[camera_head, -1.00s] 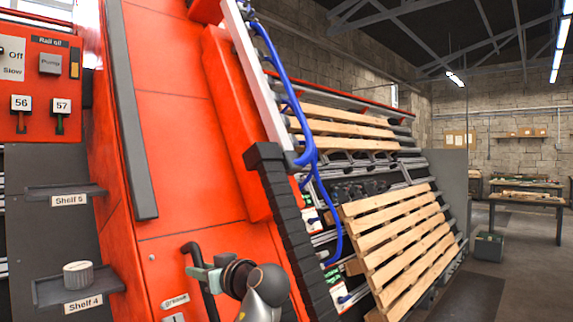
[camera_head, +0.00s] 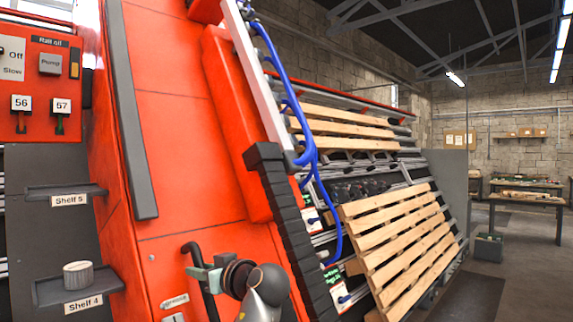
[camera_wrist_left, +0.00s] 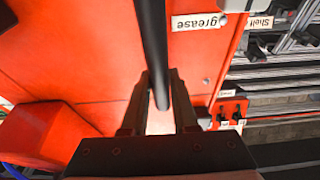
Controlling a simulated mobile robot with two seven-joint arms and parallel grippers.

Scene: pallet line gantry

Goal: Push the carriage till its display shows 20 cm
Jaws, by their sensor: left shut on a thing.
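The carriage (camera_head: 185,110) is a tall red-orange panelled body filling the left centre of the head view. A black bar handle (camera_head: 190,248) stands out from its lower front. My left gripper (camera_head: 206,276) is shut on this handle. In the left wrist view the handle (camera_wrist_left: 153,35) runs between the two fingers of the gripper (camera_wrist_left: 160,88), in front of the red panel. A white label reading "grease" (camera_wrist_left: 198,22) is beside it. A pale piece, cut off by the picture's bottom edge, shows below the label; no display reading is legible. My right gripper is not in view.
A red control box (camera_head: 40,85) with switches 56 and 57 hangs at left, above Shelf 5 (camera_head: 65,193) and Shelf 4 (camera_head: 78,289). A black cable chain (camera_head: 283,225), blue hoses and wooden pallets (camera_head: 400,240) lie right of the carriage. Open floor lies farther right.

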